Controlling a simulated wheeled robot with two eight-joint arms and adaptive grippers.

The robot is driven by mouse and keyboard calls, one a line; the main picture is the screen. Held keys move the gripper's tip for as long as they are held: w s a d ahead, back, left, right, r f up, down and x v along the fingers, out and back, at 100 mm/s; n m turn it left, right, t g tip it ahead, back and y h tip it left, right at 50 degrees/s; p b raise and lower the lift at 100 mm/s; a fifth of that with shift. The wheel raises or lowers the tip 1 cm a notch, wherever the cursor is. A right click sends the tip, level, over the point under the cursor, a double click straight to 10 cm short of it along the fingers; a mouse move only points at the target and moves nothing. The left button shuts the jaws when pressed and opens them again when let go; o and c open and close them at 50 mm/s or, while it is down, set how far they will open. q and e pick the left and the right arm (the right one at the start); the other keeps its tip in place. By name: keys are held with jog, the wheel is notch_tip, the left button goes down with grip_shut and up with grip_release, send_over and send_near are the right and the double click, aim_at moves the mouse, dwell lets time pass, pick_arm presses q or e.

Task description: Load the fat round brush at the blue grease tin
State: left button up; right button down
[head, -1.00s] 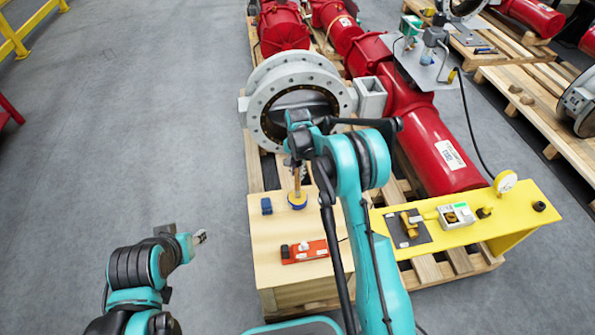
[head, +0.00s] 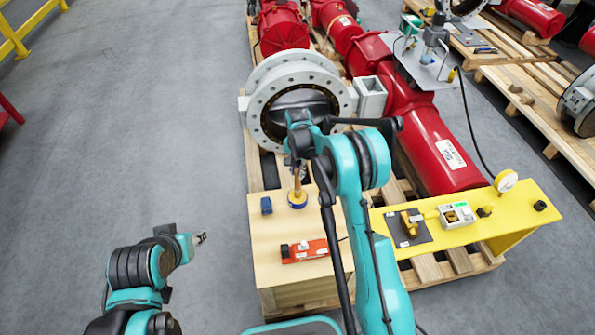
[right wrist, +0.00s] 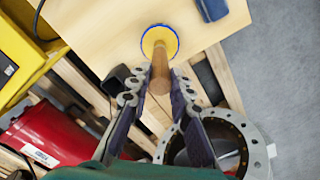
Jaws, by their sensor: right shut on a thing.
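The blue grease tin (head: 297,205) stands on the light wooden bench top; its blue rim and yellowish inside show in the right wrist view (right wrist: 174,42). My right gripper (head: 297,165) is above the tin, shut on the fat round brush (head: 298,183). In the right wrist view the brush (right wrist: 160,72) runs from between my fingers (right wrist: 157,90) to the tin, its far end overlapping the tin's inside. I cannot tell how deep it reaches. My left gripper (head: 202,238) is low at left, away from the bench, small and seemingly empty.
A small blue block (head: 266,205) lies left of the tin. A red tool (head: 304,251) lies nearer on the bench. A yellow stand (head: 470,222) with small parts is at right. A large flanged valve (head: 262,115) stands behind the bench. The floor at left is clear.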

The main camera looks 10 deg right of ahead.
dwell(0.6)
jog(key=shift+r+p, duration=1.95)
jog(key=shift+r, duration=1.55)
